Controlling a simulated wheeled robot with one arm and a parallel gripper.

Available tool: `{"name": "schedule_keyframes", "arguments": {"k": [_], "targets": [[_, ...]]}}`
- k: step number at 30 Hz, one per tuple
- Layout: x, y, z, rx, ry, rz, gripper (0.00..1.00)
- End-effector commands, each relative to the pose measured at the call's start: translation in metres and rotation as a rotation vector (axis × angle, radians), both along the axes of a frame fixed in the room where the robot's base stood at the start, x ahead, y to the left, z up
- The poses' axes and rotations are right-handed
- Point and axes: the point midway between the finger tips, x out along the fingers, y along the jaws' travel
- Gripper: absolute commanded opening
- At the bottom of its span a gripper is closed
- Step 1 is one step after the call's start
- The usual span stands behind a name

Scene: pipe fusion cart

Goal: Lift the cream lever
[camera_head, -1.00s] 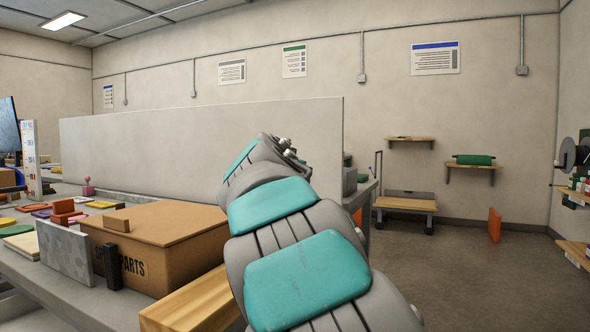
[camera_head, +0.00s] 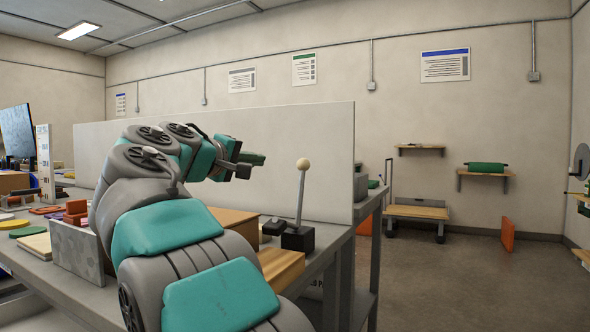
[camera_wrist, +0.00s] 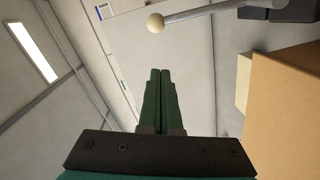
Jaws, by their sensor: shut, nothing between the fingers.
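The cream lever has a round cream knob (camera_head: 302,164) on a thin grey rod that rises nearly upright from a black base block (camera_head: 298,238) at the table's right end. In the wrist view the knob (camera_wrist: 155,23) shows at the top, with the rod running right to the dark base. My gripper (camera_head: 262,160) has green fingers and points right in the head view, to the left of the knob and apart from it. In the wrist view the fingers (camera_wrist: 161,72) lie together, with nothing between them.
A cardboard box (camera_head: 236,224) and a wooden block (camera_head: 281,266) sit left of the lever. A pale panel (camera_head: 330,150) stands behind. A small dark block (camera_head: 273,227) lies beside the lever base. Open floor (camera_head: 470,285) lies to the right.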

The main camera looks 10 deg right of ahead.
Motion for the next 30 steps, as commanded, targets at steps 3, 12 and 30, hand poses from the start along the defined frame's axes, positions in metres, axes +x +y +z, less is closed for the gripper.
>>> {"name": "schedule_keyframes", "arguments": {"k": [3,12,30], "targets": [[-0.019,0.009,-0.002,-0.127,0.102,-0.057,0.0],[-0.042,0.011,-0.006,-0.268,0.24,-0.141,0.0],[0.022,-0.06,-0.013,-0.265,0.245,-0.143,0.0]]}}
